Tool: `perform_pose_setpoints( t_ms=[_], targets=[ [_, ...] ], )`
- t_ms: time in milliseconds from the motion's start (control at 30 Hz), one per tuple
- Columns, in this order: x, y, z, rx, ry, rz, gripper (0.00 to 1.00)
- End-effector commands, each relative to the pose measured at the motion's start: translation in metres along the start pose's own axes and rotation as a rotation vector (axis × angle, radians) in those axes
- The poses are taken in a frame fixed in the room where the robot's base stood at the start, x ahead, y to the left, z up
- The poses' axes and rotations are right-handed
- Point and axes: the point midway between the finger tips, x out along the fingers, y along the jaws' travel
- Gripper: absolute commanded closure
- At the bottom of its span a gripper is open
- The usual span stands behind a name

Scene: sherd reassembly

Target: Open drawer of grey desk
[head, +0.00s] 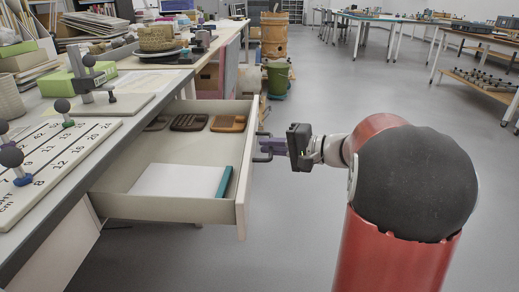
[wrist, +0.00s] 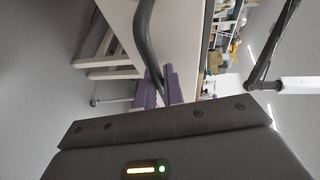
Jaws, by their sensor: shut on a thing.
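The grey desk (head: 30,218) runs along the left of the head view. Its drawer (head: 244,170) stands well out from the desk, and its inside shows. My gripper (head: 266,147) is at the outer face of the drawer front, shut on the dark handle. In the wrist view the curved dark handle (wrist: 146,35) runs down between the purple fingers of my gripper (wrist: 160,90). The pale drawer front (wrist: 187,40) lies just behind it. The fingers partly hide the handle's lower end.
The drawer holds a white block with a teal edge (head: 178,180) and several small brown and grey items (head: 188,122). A numbered board (head: 55,160) with knobbed posts lies on the desktop. A green bucket (head: 278,78) stands beyond. The floor (head: 300,235) right of the drawer is clear.

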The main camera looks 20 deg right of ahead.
Motion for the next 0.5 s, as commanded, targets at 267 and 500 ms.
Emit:
perform_pose_setpoints(
  t_ms=[267,500],
  targets=[
    [-0.0019,0.0015,-0.0006,0.001,-0.002,0.002,1.0],
    [-0.0016,0.0013,-0.0006,0.001,-0.001,0.001,0.77]
  ],
)
